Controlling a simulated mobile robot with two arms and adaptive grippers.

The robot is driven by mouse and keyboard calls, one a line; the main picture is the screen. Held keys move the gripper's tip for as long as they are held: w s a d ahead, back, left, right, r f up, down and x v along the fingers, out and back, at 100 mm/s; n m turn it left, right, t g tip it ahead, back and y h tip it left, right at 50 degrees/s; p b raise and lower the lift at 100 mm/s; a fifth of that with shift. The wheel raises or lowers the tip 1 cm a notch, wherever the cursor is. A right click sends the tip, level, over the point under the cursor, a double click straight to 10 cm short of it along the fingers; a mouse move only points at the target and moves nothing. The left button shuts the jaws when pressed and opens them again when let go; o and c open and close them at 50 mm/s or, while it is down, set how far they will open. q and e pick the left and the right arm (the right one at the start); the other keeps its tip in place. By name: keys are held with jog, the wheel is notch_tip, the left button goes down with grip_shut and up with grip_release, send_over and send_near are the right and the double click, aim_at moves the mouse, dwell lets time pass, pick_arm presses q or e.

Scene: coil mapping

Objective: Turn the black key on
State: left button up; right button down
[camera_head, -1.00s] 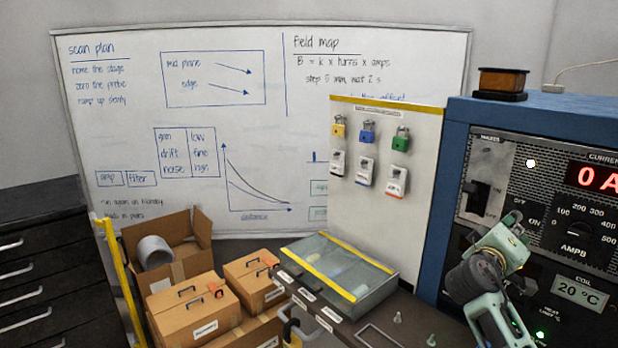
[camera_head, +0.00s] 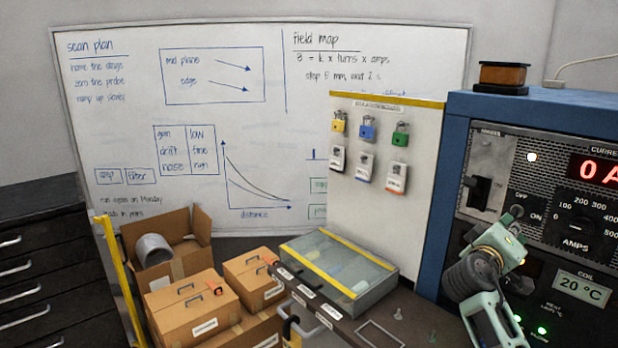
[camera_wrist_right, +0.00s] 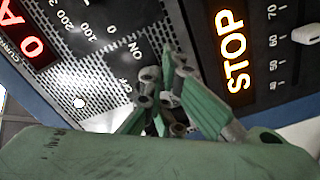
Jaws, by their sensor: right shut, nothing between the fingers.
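The black key is not clearly visible in either view; my right gripper covers the spot beside the OFF/ON marks. In the head view those marks (camera_head: 530,207) sit on the perforated front of the blue power supply (camera_head: 462,125), just above and right of my right gripper (camera_head: 514,214). In the right wrist view, the gripper (camera_wrist_right: 166,90) is shut, its fingers close together beside the OFF and ON marks (camera_wrist_right: 131,68). I cannot tell whether it touches the key. The current display (camera_head: 598,170) reads 0 A. My left gripper is not in view.
The AMPS dial (camera_head: 577,222) is right of the gripper, and a rocker switch (camera_head: 476,194) is to its upper left. The coil display (camera_head: 582,288) reads 20 °C. A lit STOP sign (camera_wrist_right: 231,50) shows in the wrist view. A glass-lidded case (camera_head: 338,270) stands left.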

jog(key=p+v, duration=0.1)
jog(key=v, duration=0.5)
jog(key=shift+s+d+f, duration=0.1)
jog(key=shift+f, duration=0.1)
